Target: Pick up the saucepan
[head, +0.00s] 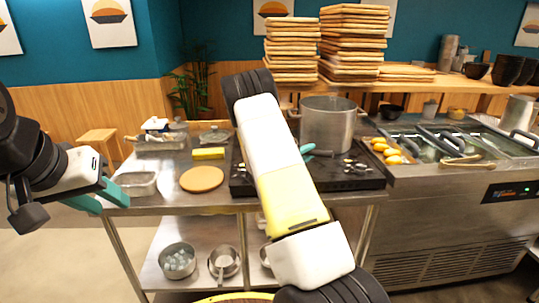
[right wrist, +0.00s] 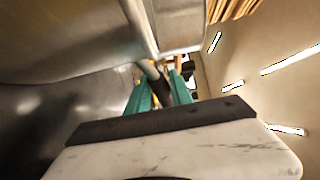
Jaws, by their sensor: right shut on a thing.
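My right arm crosses the middle of the head view, and its teal gripper (head: 307,151) shows beside it at the stove. In the right wrist view the teal fingers (right wrist: 160,88) are shut on a dark, handle-like piece (right wrist: 157,78). My arm hides most of what it belongs to, and I cannot tell its whole shape. A tall steel pot (head: 328,125) stands on the stove just behind that gripper. A small steel saucepan (head: 224,262) with a handle sits on the lower shelf. My left gripper (head: 112,205) is open and empty at the left table edge.
The black stove (head: 355,180) lies under the pot. A round wooden board (head: 202,179), a yellow block (head: 208,153) and a steel tray (head: 137,184) are on the left tabletop. A topping counter (head: 470,150) stands to the right. Stacked boards (head: 352,45) fill the shelf behind.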

